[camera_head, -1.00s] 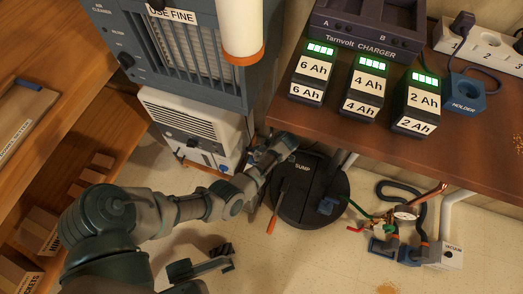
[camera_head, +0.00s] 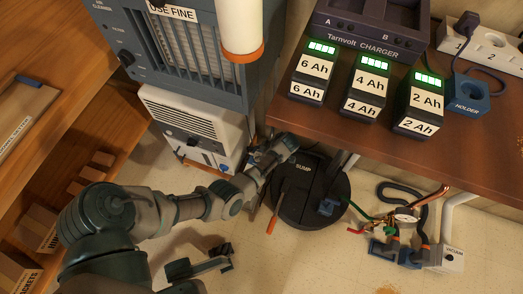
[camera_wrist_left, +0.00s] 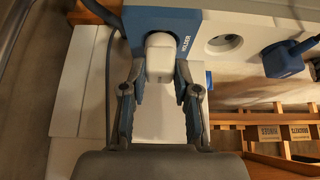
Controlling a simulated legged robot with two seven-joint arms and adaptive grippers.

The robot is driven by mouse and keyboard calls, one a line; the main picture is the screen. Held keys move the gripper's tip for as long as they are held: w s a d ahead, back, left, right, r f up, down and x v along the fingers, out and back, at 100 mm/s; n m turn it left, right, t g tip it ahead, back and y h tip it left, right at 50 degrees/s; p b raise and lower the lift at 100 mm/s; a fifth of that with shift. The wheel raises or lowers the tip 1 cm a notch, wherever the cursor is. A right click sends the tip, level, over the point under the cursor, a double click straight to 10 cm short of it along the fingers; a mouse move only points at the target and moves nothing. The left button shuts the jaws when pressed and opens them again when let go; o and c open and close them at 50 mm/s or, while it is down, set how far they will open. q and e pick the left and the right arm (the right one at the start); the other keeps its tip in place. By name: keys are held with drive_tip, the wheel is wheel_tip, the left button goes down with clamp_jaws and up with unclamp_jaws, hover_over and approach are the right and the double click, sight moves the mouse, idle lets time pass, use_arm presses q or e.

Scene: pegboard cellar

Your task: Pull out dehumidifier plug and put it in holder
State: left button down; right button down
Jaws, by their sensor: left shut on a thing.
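My left gripper (camera_head: 284,148) reaches in beside the white dehumidifier (camera_head: 198,122), below the bench edge, in the head view. In the left wrist view the gripper (camera_wrist_left: 160,74) is shut on a white plug (camera_wrist_left: 160,58), with one finger on each side. The plug is up against a blue holder (camera_wrist_left: 188,20) marked HOLDER. I cannot tell how deep it sits. Right of it is a white socket panel (camera_wrist_left: 243,22) with an empty round socket (camera_wrist_left: 225,43) and a blue plug (camera_wrist_left: 284,57). The plug is hidden in the head view.
The dark sump lid (camera_head: 300,190) lies right below the left gripper. The bench (camera_head: 320,118) above carries several batteries, a charger (camera_head: 365,40), a power strip (camera_head: 490,45) and another blue holder (camera_head: 468,100).

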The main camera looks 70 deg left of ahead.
use_arm(q)
drive_tip(key=shift+f, duration=0.6)
use_arm(e)
drive_tip(key=shift+f+h, duration=0.1)
drive_tip(key=shift+h, duration=0.2)
idle(0.8)
idle(0.3)
use_arm(q)
drive_tip(key=shift+c, duration=1.5)
unclamp_jaws()
drive_tip(key=shift+r, duration=0.15)
